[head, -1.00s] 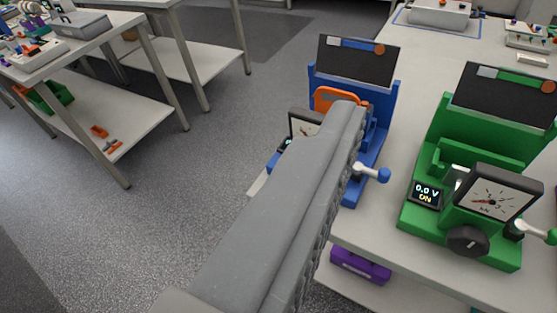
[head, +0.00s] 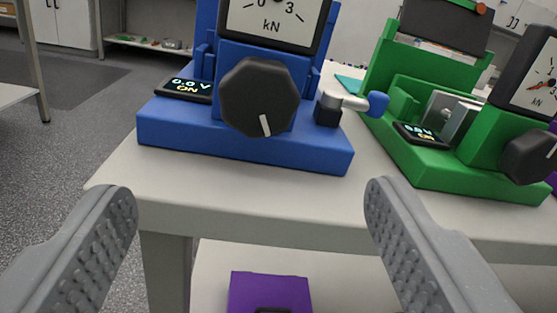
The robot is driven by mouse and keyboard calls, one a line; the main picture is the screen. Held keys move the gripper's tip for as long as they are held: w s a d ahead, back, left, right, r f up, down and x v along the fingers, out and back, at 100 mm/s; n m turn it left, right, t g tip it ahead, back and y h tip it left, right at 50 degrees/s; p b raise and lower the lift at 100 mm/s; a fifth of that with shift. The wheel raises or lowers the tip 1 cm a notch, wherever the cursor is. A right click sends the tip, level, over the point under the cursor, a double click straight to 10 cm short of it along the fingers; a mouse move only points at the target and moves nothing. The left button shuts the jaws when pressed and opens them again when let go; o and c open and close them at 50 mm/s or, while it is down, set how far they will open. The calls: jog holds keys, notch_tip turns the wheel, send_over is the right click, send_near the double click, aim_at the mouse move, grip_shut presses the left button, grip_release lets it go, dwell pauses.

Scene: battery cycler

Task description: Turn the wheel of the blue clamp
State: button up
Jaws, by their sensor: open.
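The blue clamp (head: 200,131) stands on the white table's near edge at upper centre-left. Its black faceted wheel (head: 260,97) faces me, with a white mark pointing down and slightly right. Above the wheel is a dial marked kN (head: 274,22), cut off by the picture's top. A lever with a blue knob (head: 377,103) sticks out to the right. My gripper (head: 250,205) is open and empty. Its two ridged fingers are wide apart, below and nearer than the wheel, one to each side, not touching it.
A green clamp (head: 462,167) with its own black wheel stands close on the right. The white table's front edge (head: 300,200) runs below the clamps. A purple object (head: 270,291) sits on the lower shelf. Open grey floor (head: 75,130) lies to the left.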

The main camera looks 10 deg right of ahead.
aim_at(258, 103)
jog(key=w, duration=0.4)
jog(key=w+b, duration=0.1)
jog(key=w, duration=0.8)
jog(key=shift+w+d+f+b, duration=0.2)
jog(key=shift+d+f+b, duration=0.05)
jog(key=shift+d+b, duration=0.1)
jog(key=c, duration=1)
